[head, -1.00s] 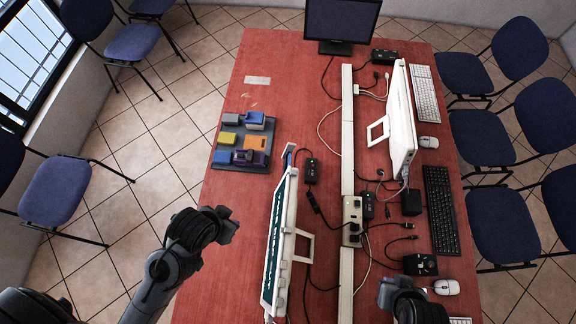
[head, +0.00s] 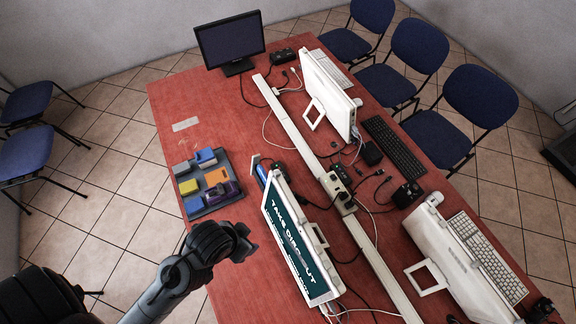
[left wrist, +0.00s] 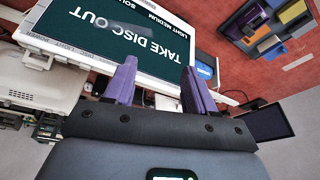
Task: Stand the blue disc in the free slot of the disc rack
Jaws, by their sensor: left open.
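My left gripper (head: 244,241) is open and empty, left of the standing white panel (head: 301,238) whose screen reads "TAKE DISC OUT". Its spread fingers (left wrist: 160,88) show in the left wrist view in front of that panel (left wrist: 125,38). A small blue piece (head: 261,173) shows at the panel's far end, and a blue piece (left wrist: 204,70) shows beside the panel in the left wrist view; I cannot tell whether either is the blue disc. I cannot make out a disc rack for certain. A dark part at the lower right edge, probably my right gripper (head: 541,309), is too cut off to read.
A grey tray (head: 214,207) with several coloured blocks lies left on the red table (head: 182,100). A white cable duct (head: 290,125) runs along the table amid loose cables and adapters. White devices (head: 470,262), keyboards and a monitor (head: 230,42) crowd the right and back.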

